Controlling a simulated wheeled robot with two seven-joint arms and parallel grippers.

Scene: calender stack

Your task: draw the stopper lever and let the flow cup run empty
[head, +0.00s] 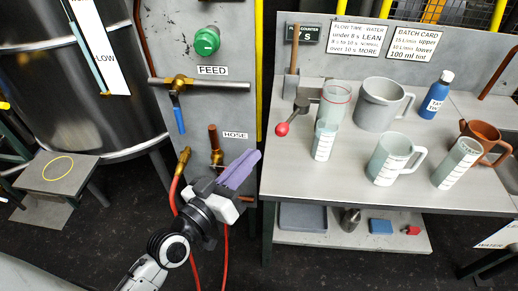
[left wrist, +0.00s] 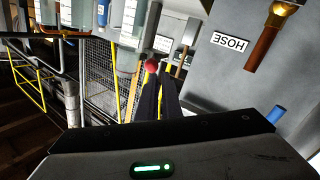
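A red-knobbed lever (head: 282,129) sticks out at the bench's left edge, its dark arm running up beside a clear cup with a red rim (head: 336,103), which looks like the flow cup. How the arm joins the cup is too small to tell. A clear graduated beaker (head: 324,141) stands just in front of the cup. My left gripper (head: 250,163) is left of the bench, below and left of the knob and apart from it. In the left wrist view the red knob (left wrist: 151,66) shows just beyond the two close-set fingers; their gap is unclear. My right gripper is out of view.
On the bench (head: 300,185) stand a grey jug (head: 381,103), a clear jug (head: 393,158), a clear measure (head: 457,163), a blue bottle (head: 437,97) and a brown jug (head: 486,140). A red hose (head: 173,194) and brass valves hang behind my left arm.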

